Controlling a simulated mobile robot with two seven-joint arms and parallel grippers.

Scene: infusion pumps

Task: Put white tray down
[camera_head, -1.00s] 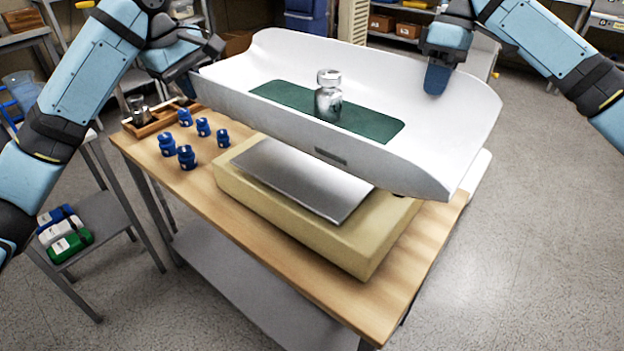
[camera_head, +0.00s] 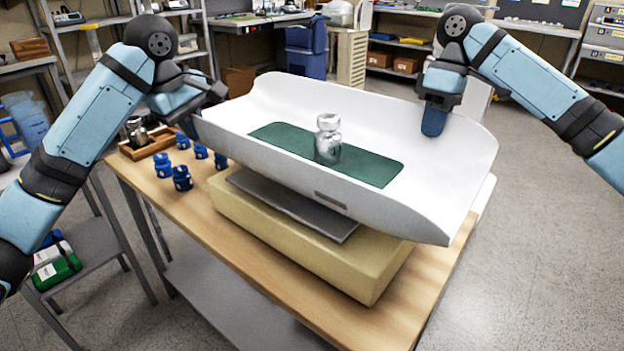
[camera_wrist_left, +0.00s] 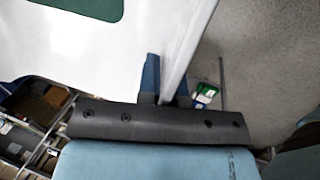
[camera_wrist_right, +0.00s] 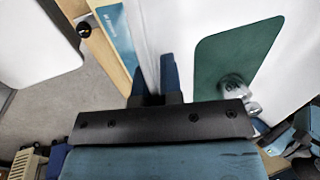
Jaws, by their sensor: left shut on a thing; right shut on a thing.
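The white tray (camera_head: 440,180) is a curved, scoop-like pan with a green mat (camera_head: 375,168) on its floor.
A wooden tray with small glassware (camera_head: 150,146) is at the table's far left corner. A lower grey stand (camera_head: 95,255) holds coloured packs.

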